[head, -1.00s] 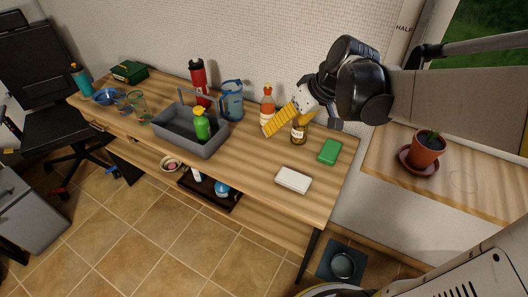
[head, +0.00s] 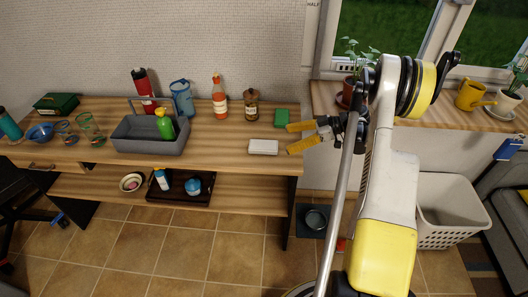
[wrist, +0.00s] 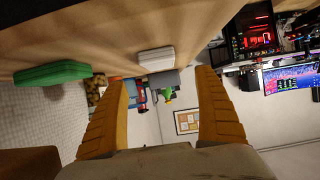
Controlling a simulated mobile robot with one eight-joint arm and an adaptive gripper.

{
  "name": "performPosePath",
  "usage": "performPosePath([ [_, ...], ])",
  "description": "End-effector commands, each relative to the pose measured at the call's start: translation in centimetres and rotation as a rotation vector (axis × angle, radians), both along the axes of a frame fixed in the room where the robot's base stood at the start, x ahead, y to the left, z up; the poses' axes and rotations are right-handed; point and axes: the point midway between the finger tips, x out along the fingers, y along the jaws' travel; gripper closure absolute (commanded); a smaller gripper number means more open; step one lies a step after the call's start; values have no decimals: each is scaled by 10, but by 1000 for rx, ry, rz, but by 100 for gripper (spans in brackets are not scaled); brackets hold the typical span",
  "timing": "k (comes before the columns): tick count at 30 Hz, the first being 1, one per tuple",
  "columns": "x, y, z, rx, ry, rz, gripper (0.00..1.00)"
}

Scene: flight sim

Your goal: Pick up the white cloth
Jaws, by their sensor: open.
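The white cloth (head: 263,147) looks like a flat, folded white block. It lies on the wooden counter (head: 220,140) near the front right edge. In the wrist view the white cloth (wrist: 157,58) shows beyond the fingertips, roughly between them and a little above. My gripper (head: 288,140) is open, with its two yellow fingers pointing left toward the cloth from the counter's right end. In the wrist view my gripper (wrist: 164,77) has its fingers wide apart with nothing between them.
A green block (head: 281,118) lies just behind my upper finger. A brown bottle (head: 251,106) and an orange bottle (head: 219,98) stand farther back. The counter around the cloth is clear.

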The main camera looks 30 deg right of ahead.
Motion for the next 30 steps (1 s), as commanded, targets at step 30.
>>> performPosePath([
  [30,53,80,-41,-1,3,-1,24],
])
